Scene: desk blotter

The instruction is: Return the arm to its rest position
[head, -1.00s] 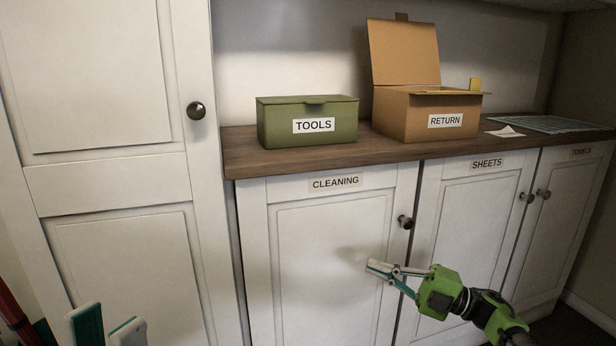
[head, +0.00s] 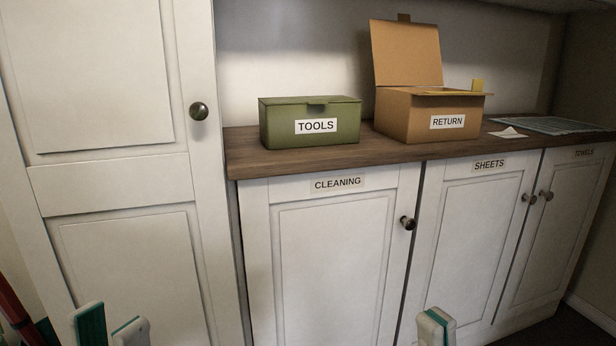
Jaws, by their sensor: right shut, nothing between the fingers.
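My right gripper (head: 435,328) shows at the bottom edge, right of the middle, in front of the lower cabinet doors. Only its white and teal fingertips are in view. They are together with nothing between them. My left gripper (head: 109,329) shows at the bottom left. Its two white and teal fingertips stand apart and I see nothing between them. The rest of both arms is below the picture. Neither gripper touches anything that I can see.
A wooden counter (head: 262,163) carries a closed green TOOLS box (head: 285,131), an open cardboard RETURN box (head: 398,117), a white paper (head: 509,133) and a desk blotter (head: 552,125). Shut white cabinets stand below and left. A red pole (head: 12,316) is at lower left.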

